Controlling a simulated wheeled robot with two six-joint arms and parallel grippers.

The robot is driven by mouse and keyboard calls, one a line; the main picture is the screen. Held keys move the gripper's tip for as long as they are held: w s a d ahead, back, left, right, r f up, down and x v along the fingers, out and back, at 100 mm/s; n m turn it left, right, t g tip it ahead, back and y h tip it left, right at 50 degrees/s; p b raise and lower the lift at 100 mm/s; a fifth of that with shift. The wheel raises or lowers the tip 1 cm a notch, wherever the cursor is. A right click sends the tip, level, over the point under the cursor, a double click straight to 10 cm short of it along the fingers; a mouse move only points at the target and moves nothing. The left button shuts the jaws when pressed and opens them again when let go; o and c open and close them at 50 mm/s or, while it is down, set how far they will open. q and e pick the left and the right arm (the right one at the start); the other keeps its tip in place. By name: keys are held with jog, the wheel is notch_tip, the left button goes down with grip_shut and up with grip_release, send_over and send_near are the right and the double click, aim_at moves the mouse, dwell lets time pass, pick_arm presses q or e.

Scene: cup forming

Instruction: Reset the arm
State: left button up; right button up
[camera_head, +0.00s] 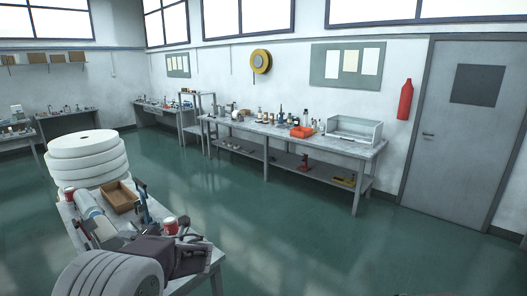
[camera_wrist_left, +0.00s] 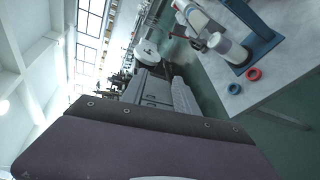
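My left gripper (camera_head: 200,250) shows in the head view at the lower left, beside and partly in front of the near workbench (camera_head: 216,258). No object shows in it. In the left wrist view its dark housing fills the bottom and its grey fingers (camera_wrist_left: 168,92) point away into the room. The gap between the fingers is not clear. A red and white cup (camera_head: 170,226) stands on the bench close to the gripper.
The near bench holds a brown box (camera_head: 119,196), a blue tool (camera_head: 145,210) and another red item (camera_head: 69,193). The wrist view shows a red ring (camera_wrist_left: 253,74) and blue ring (camera_wrist_left: 234,88) on a tabletop. A long bench (camera_head: 300,140) lines the wall. The green floor between is clear.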

pick_arm(q)
jog(key=s+d+f+n+g+h+b, duration=0.2)
jog(key=s+d+f+n+g+h, duration=0.15)
jog(key=s+f+n, duration=0.5)
jog(key=s+d+f+n+g+h+b, duration=0.2)
jog(key=s+f+n+h, duration=0.2)
jog(key=s+f+n, duration=0.45)
jog(key=s+d+f+n+h, duration=0.2)
jog(key=d+n, duration=0.4)
jog(key=n, duration=0.5)
jog(key=s+d+f+n+h, duration=0.3)
jog(key=d+f+n+h, duration=0.1)
jog(key=n, duration=0.7)
jog(key=shift+d+f, duration=0.8)
jog(key=shift+d, duration=0.45)
jog(key=shift+d+h, duration=0.1)
jog(key=shift+h, duration=0.15)
